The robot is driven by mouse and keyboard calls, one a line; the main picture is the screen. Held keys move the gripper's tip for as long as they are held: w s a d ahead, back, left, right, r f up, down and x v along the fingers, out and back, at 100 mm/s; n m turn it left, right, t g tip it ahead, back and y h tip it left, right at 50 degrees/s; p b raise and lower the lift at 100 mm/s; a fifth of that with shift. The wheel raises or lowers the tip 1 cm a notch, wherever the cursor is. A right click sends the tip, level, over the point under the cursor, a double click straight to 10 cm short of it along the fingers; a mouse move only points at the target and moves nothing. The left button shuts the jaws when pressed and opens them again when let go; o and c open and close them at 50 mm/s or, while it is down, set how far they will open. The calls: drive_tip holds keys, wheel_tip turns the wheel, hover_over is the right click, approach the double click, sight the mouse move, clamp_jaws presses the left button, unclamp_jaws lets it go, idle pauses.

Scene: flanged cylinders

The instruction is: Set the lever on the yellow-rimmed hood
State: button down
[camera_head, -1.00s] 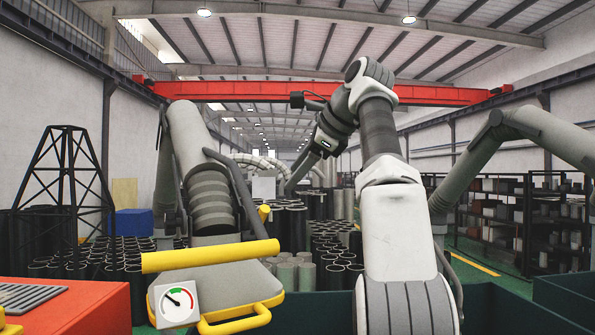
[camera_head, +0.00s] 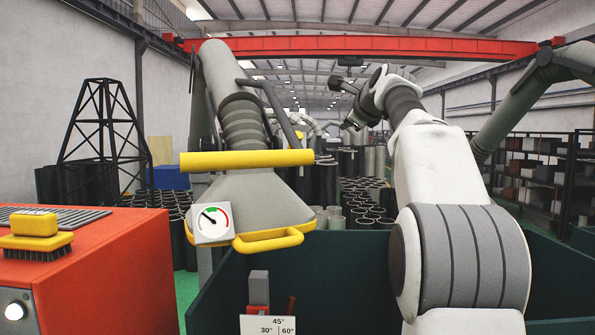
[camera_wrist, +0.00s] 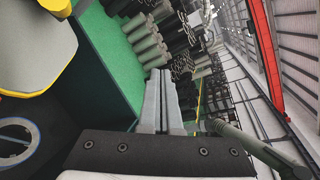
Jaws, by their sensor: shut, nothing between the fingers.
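The grey hood (camera_head: 258,200) hangs from a jointed duct left of the middle in the head view. It has a yellow rim handle (camera_head: 268,239), a thick yellow horizontal bar (camera_head: 247,160) and a white dial gauge (camera_head: 212,224). I cannot tell which part is the lever. In the wrist view, part of the hood (camera_wrist: 38,38) with its yellow edge shows at upper left. My gripper (camera_wrist: 162,73) is shut and empty, its grey fingers together, to the right of the hood in that view. In the head view, my gripper's fingers cannot be made out.
A red cabinet (camera_head: 110,265) stands at left, with a yellow-backed brush (camera_head: 36,235) on it. A dark green bin wall (camera_head: 335,270) lies below the hood. A white angle sign (camera_head: 268,325) is at the bottom. Dark cylinders (camera_head: 375,205) stand behind; shelves (camera_head: 535,170) are at right.

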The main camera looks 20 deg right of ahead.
wheel_tip(320, 180, down, 9)
drive_tip(key=t+h+b, duration=0.4)
drive_tip(key=h+b, duration=0.1)
drive_tip(key=b, duration=0.1)
drive_tip(key=s+a+f+n+t+y+b, duration=0.1)
drive_tip(key=s+a+f+n+t+b, duration=0.15)
drive_tip(key=s+a+f+t, duration=0.35)
drive_tip(key=s+a+f+n+t+y+b, duration=0.1)
drive_tip(key=s+a+f+n+t+b, duration=0.2)
drive_tip(key=a, duration=0.6)
drive_tip(key=w+d+r+g+p, duration=0.1)
drive_tip(key=w+r+p, duration=0.3)
drive_tip(key=w+r, duration=0.5)
drive_tip(key=shift+w+d+r+m, duration=0.2)
drive_tip(key=shift+d+r+m, duration=0.2)
drive_tip(key=shift+d, duration=0.2)
drive_tip(key=shift+d+r+g+p, duration=0.2)
drive_tip(key=shift+g+p, duration=0.1)
drive_tip(key=shift+p, duration=0.1)
